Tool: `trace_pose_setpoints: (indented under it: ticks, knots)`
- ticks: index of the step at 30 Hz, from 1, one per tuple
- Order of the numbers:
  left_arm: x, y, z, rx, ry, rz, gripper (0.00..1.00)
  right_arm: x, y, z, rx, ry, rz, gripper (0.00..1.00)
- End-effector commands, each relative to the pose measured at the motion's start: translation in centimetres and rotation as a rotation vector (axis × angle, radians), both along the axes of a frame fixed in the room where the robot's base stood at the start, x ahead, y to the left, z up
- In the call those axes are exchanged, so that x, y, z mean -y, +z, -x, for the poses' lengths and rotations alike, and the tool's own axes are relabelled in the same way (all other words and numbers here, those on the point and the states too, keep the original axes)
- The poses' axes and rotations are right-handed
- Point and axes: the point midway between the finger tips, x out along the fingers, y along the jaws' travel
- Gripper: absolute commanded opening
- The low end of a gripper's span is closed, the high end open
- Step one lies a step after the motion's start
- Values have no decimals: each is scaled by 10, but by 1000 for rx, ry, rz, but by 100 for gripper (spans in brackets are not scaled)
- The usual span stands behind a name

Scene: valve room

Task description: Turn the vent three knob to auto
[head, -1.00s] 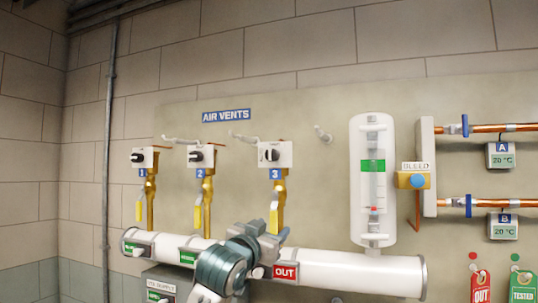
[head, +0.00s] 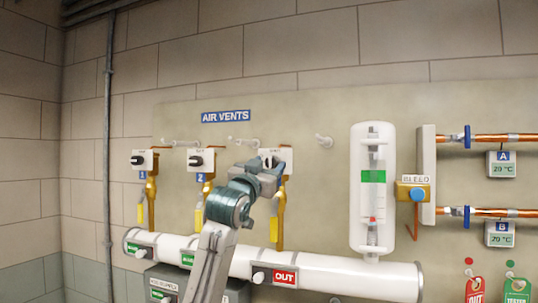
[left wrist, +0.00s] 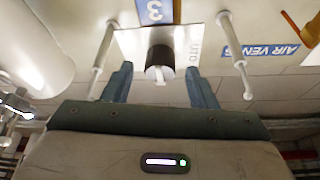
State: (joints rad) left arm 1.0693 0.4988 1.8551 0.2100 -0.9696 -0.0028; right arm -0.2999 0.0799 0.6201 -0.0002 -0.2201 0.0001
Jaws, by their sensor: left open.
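The vent three knob is a short black cylinder with a white mark (left wrist: 160,62), on a white plate (left wrist: 130,46) with AUTO lettering at one side. The left wrist view shows it upside down, above the blue number 3 label's opposite edge. In the head view, the plate (head: 289,157) is mostly hidden behind my left gripper (head: 272,166). That gripper is open, and its two fingers (left wrist: 160,82) lie on either side of the knob with gaps visible; contact is not seen. My right gripper is not in view.
Vents one (head: 139,160) and two (head: 194,160) stand to the left with black knobs. A white pipe (head: 340,274) runs below. A white gauge column (head: 358,190) stands to the right. White rods (left wrist: 236,50) flank the knob plate in the wrist view.

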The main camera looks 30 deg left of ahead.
Motion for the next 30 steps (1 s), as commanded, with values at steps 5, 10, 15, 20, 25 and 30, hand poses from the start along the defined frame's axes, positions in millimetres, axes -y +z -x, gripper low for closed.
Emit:
trace_pose_setpoints:
  ticks: [5, 10, 15, 20, 25, 30]
  knots:
    - [-1, 4, -10, -1, 0, 0, 52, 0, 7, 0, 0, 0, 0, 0]
    - [-1, 3, -10, 0, 0, 0, 52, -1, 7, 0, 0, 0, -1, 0]
    - [-1, 3, -10, 0, 0, 0, 36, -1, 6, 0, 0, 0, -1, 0]
    - [-1, 3, -10, 0, 0, 0, 7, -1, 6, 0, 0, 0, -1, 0]
    - [-1, 3, -10, 2, 0, 5, 7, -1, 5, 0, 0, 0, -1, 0]
    - [-1, 2, -10, 13, 0, 45, 8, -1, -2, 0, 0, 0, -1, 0]
